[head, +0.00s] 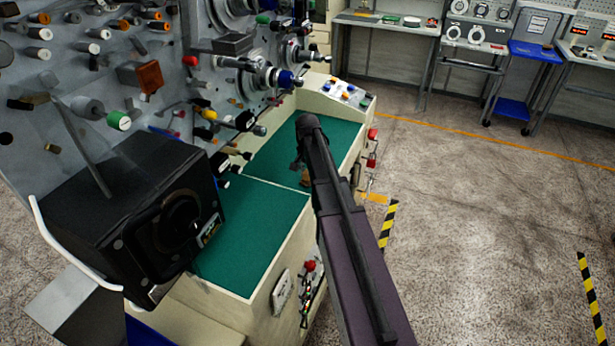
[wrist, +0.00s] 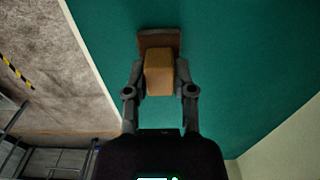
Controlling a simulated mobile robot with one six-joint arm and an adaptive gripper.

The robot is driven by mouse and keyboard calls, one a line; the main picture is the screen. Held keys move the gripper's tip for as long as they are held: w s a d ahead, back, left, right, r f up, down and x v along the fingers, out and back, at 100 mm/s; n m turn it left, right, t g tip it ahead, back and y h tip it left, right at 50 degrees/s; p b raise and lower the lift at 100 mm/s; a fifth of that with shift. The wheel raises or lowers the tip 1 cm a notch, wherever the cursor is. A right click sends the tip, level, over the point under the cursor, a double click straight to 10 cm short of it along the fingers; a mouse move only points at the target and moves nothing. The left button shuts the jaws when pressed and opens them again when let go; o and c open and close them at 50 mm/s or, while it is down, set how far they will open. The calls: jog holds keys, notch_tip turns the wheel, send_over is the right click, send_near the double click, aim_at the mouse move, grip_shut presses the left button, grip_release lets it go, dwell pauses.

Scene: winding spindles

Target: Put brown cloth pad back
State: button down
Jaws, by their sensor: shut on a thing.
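In the wrist view my gripper (wrist: 159,75) is shut on the brown cloth pad (wrist: 159,72), with a finger on each side of it. The held part is a tan block, and a darker, reddish-brown slab shows at its far end. The green worktop (wrist: 235,70) lies behind the pad; I cannot tell whether they touch. In the head view my arm hides much of the gripper, and only a small brown bit of the pad (head: 305,177) shows beside it, over the green surface.
The spindle panel (head: 150,70) with many pegs and spools stands behind the worktop. A black box-shaped unit (head: 150,205) is at the left. A button panel (head: 347,93) is at the worktop's far end. The near green section (head: 248,235) is clear. Open floor lies right.

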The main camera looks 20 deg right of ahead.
jog(key=shift+f, duration=0.15)
jog(key=shift+c, duration=2.3)
grip_release()
notch_tip(320, 180, up, 12)
jog(key=p, duration=1.2)
jog(key=s+a+n, duration=0.3)
jog(key=s+a, duration=0.2)
jog(key=s, duration=0.2)
jog(key=s+a+n, duration=0.3)
jog(key=s+a, duration=0.2)
jog(key=s, duration=0.2)
jog(key=s+a+n, duration=0.3)
jog(key=s+a, duration=0.2)
jog(key=s, duration=0.2)
jog(key=shift+s+a, duration=0.1)
jog(key=shift+s, duration=0.2)
